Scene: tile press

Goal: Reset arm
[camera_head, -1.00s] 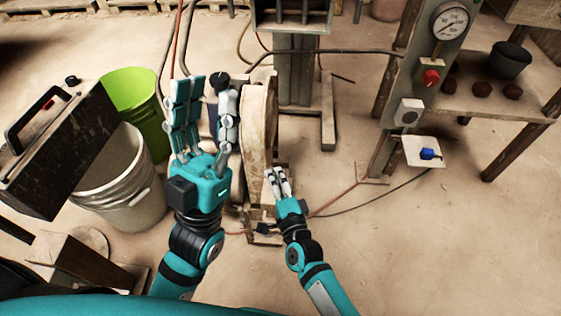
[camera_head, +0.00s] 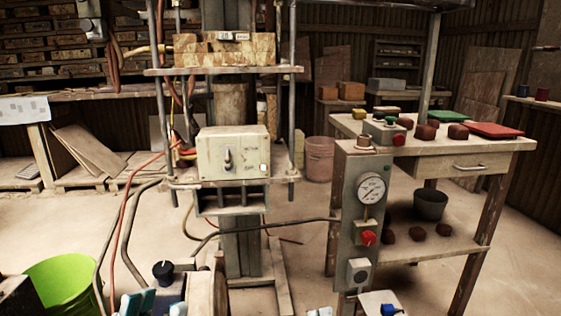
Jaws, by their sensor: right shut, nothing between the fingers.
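Only the fingertips of my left gripper (camera_head: 152,303) show at the bottom edge, left of centre. Teal tips stand on one side and a pale tip on the other, with a gap between them; it looks open and empty. My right gripper (camera_head: 320,312) shows only as small pale tips at the bottom edge, near the middle. It is shut with nothing in it. The rest of both arms is out of frame.
The tile press (camera_head: 232,153) stands behind the grippers. A control post with a gauge (camera_head: 370,189) and red button (camera_head: 368,238) is at right, before a workbench (camera_head: 490,150). A green bucket (camera_head: 62,283) is lower left. Bare floor lies far right.

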